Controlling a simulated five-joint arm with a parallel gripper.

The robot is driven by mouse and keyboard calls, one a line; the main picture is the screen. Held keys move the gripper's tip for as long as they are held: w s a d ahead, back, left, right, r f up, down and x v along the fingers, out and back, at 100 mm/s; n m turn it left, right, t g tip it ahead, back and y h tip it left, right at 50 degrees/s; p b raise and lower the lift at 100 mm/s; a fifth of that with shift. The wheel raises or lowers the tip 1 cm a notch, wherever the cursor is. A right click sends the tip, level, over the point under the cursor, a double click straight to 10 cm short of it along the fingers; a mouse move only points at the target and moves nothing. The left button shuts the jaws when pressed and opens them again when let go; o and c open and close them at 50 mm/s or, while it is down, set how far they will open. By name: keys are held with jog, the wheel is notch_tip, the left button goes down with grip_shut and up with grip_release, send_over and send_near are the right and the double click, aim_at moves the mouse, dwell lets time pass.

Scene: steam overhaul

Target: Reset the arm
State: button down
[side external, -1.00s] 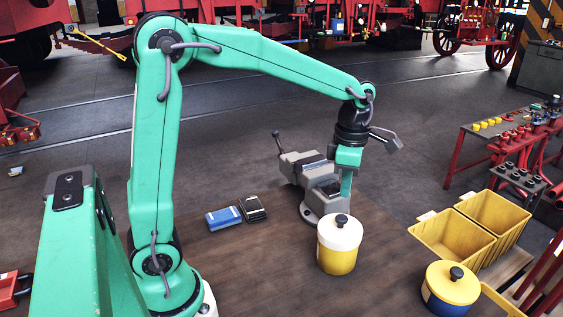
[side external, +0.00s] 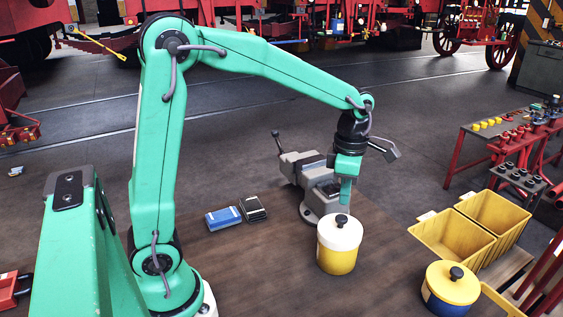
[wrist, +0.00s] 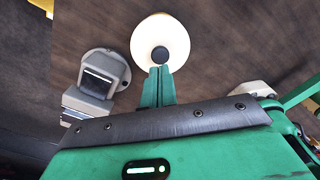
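My gripper (side external: 345,203) points down just above and behind a white-lidded yellow jar (side external: 338,255) on the brown table. In the wrist view my gripper's two green fingers (wrist: 160,68) lie side by side with only a thin line between them, shut and empty. The jar's round white lid (wrist: 160,28) with its dark knob (wrist: 160,54) shows just beyond the fingertips. The fingertips are close to the knob; I cannot tell whether they touch it.
A grey vise (side external: 318,190) stands behind the jar. A blue box (side external: 223,217) and a dark box (side external: 253,208) lie to its left. A second yellow-lidded jar (side external: 452,288) and yellow bins (side external: 450,243) are at right. The table's front middle is clear.

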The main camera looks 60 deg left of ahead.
aim_at(342, 217)
jog(key=shift+f, duration=2.15)
jog(key=shift+r, duration=0.2)
notch_tip(342, 217, up, 7)
jog(key=shift+f, duration=0.15)
dwell(1.4)
dwell(0.4)
jog(key=s+r+m+t, duration=0.1)
jog(key=s+m+t, duration=0.1)
jog(key=s+m, duration=0.6)
jog(key=s+a+r+m+t, duration=0.1)
jog(key=s+m, duration=0.8)
jog(key=m, duration=1)
jog(key=r+t, duration=0.1)
jog(key=t, duration=0.1)
jog(key=shift+s+a+t, duration=0.2)
jog(key=shift+a+t, duration=0.1)
